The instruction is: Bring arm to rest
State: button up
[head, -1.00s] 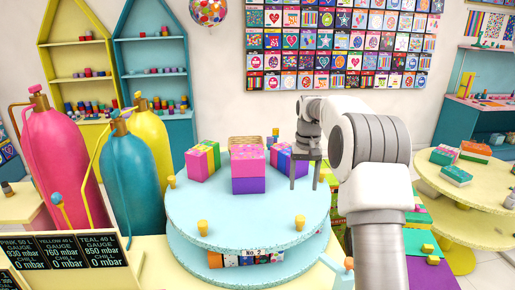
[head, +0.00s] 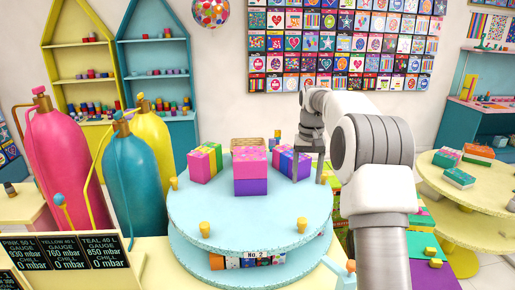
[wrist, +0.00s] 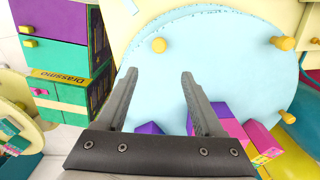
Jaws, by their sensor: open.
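My arm rises at the right of the head view and bends over towards the round light-blue table (head: 260,212). My gripper (head: 308,180) hangs fingers down over the table's right side, beside the gift boxes. In the wrist view my gripper (wrist: 155,80) has its two dark fingers apart, with only the light-blue top seen between them. It holds nothing.
A pink and purple box (head: 250,171), a green and pink box (head: 205,162) and a purple and yellow box (head: 289,161) stand on the table. Small yellow knobs (head: 302,224) ring its edge. Gas cylinders (head: 135,180) stand left. Green and purple boxes (wrist: 60,65) show beside the table.

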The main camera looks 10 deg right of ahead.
jog(key=s+a+r+n+t+b, duration=0.1)
jog(key=s+a+r+t+b, duration=0.2)
jog(key=s, duration=0.7)
jog(key=s+a+r+b, duration=0.1)
jog(key=s+a+r, duration=0.25)
jog(key=s, duration=0.55)
jog(key=s+f+t+b, duration=0.1)
jog(key=s+f, duration=0.1)
jog(key=s, duration=0.4)
jog(key=s+a+f+b, duration=0.1)
jog(key=s+f, duration=0.2)
jog(key=s, duration=0.2)
jog(key=s+a+f+n+t+b, duration=0.1)
jog(key=s+f, duration=0.2)
jog(key=s, duration=0.3)
jog(key=shift+s+t, duration=0.3)
jog(key=shift+s, duration=0.05)
jog(key=shift+a, duration=0.1)
